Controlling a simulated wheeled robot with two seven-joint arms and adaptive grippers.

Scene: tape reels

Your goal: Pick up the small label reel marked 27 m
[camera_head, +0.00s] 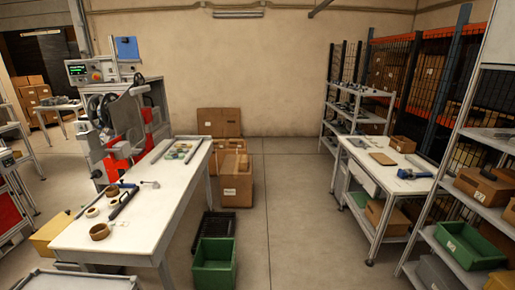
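Several reels lie on the long white table (160,205) at the left. A brown tape reel (99,232) lies near its front edge. A smaller pale reel (92,212) and another pale ring-shaped reel (113,203) lie just behind it. At the far end of the table is a cluster of small greenish and pale round items (178,152), perhaps reels, too small to tell apart. I cannot read any markings, so I cannot tell which reel is marked 27 m. Neither of my grippers is in view.
Dark hand tools (123,203) lie beside the near reels. A green bin (214,262) and a black crate (217,225) stand on the floor right of the table. A white workbench (385,170) and shelving (490,185) are at the right. The middle floor (300,210) is clear.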

